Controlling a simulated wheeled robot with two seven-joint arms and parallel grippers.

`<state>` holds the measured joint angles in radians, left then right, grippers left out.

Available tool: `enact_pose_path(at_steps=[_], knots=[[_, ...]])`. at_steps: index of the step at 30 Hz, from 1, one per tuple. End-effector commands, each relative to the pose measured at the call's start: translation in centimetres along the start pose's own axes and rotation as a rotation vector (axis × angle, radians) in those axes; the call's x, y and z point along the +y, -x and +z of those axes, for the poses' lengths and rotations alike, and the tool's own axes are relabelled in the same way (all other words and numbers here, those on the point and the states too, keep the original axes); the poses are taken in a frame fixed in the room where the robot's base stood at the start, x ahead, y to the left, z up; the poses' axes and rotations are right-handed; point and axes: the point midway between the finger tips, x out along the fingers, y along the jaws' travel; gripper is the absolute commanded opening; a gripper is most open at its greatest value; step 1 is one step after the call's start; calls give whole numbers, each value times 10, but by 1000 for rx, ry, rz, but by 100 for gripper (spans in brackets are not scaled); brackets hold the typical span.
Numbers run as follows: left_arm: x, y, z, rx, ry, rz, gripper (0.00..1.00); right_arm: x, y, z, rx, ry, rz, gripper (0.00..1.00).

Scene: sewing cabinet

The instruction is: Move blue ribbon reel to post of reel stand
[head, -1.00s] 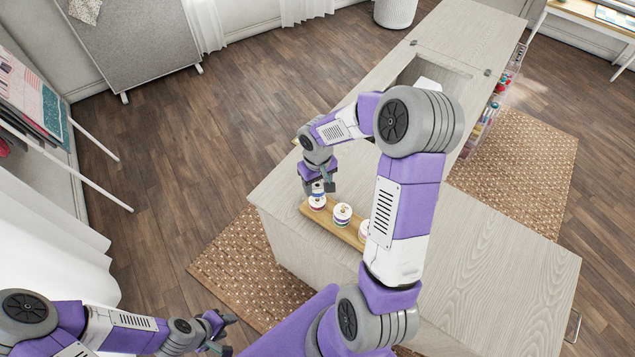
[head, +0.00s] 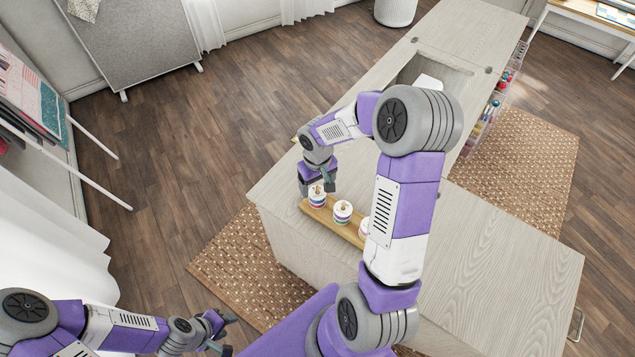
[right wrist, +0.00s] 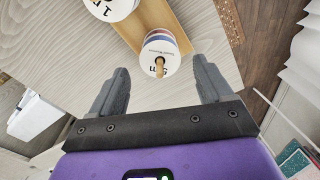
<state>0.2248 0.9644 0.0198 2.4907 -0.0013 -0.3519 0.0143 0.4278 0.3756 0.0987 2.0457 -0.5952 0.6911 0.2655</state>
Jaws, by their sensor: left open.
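The reel stand (head: 332,221) is a wooden board on the cabinet top, with white-faced reels along it. At its far left end, a stack of reels (head: 317,198) with coloured bands stands on a post; it also shows in the right wrist view (right wrist: 160,52) with the wooden post tip through its middle. Blue and pink bands show on its side, so the blue ribbon reel appears to be in this stack. My right gripper (head: 317,187) is open around the stack's upper part, its fingers (right wrist: 160,72) apart from it. My left gripper (head: 226,332) is open and empty, low left.
Another reel (head: 342,212) stands mid-board, and a third (head: 364,227) is partly hidden by my right arm. The cabinet top (head: 480,270) is clear at right. A recess (head: 440,72) lies farther back. A woven rug (head: 235,265) covers the floor beside the cabinet.

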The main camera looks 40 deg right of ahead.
Motion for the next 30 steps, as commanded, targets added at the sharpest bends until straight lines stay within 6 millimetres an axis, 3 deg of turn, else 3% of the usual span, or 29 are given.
enact_pose_path(at_steps=[11,21,30], knots=[[0,1,0,0,0,0,43,0,5,0,1,-1,1,85],[5,13,0,0,0,0,43,0,59,-1,3,0,1,85],[6,15,1,0,0,0,43,0,76,0,0,0,0,85]])
